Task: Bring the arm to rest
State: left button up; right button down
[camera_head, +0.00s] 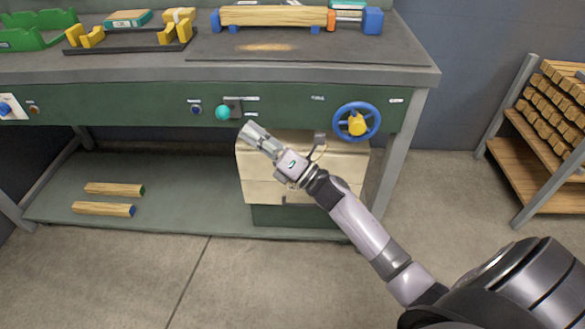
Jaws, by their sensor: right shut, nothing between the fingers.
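My right arm comes in from the lower right and reaches up and left across the floor. My right gripper (250,132) is shut with nothing in it. In the picture it overlaps the top of the cream drawer unit (262,185), just below the green knob (223,113) on the bench front. I cannot tell whether it touches either. My left gripper does not show.
The workbench (310,72) carries a wooden bar (273,16) and yellow holders (178,28). A blue handwheel (371,123) sticks out from its front. Two wood pieces (104,209) lie on the lower shelf. A wood rack (530,165) stands right. Floor between is clear.

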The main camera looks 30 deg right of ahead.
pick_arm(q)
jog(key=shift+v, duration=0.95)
pick_arm(e)
jog(key=v, duration=1)
